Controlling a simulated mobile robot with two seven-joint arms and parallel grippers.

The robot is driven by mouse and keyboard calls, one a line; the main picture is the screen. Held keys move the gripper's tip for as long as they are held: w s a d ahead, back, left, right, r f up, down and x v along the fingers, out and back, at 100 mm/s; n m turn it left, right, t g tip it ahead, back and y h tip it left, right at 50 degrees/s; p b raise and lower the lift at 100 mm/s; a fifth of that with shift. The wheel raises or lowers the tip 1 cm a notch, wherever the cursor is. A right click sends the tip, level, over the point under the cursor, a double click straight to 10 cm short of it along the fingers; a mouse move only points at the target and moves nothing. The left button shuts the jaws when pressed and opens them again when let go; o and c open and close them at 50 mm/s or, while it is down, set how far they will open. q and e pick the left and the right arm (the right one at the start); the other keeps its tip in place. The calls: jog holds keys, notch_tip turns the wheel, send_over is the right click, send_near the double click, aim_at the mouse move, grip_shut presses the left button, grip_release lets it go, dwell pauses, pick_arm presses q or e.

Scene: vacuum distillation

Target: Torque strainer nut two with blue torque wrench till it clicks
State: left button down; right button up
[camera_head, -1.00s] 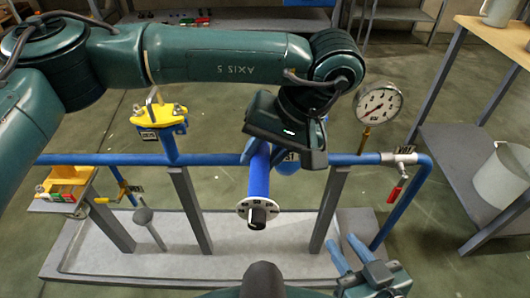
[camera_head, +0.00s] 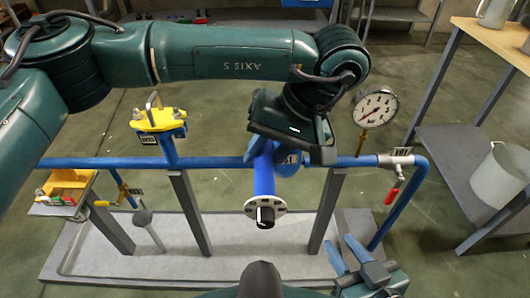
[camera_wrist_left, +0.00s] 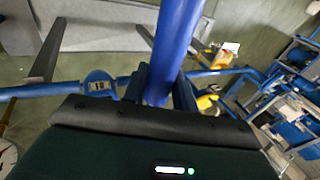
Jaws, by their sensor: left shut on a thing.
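The blue torque wrench (camera_head: 263,178) has a blue shaft that ends in a white disc with a dark knob towards me. My left gripper (camera_head: 266,148) is shut on it in front of the blue pipe; the fingertips are mostly hidden by the hand. The left wrist view shows the blue shaft (camera_wrist_left: 178,40) between the dark fingers (camera_wrist_left: 160,88). A blue strainer body with a tag (camera_head: 289,160) sits partly hidden behind the hand. I cannot make out nut two or whether the wrench touches it. My right gripper (camera_head: 349,256) is low at the right, open and empty.
A blue pipe (camera_head: 215,162) runs across on grey posts (camera_head: 190,212). A yellow-topped fitting (camera_head: 158,120) is left, a pressure gauge (camera_head: 376,107) and a red-handled valve (camera_head: 392,192) right. A shelf with a bucket (camera_head: 500,175) stands far right.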

pick_arm(q)
jog(key=shift+r+p, duration=2.35)
jog(key=shift+r, duration=1.35)
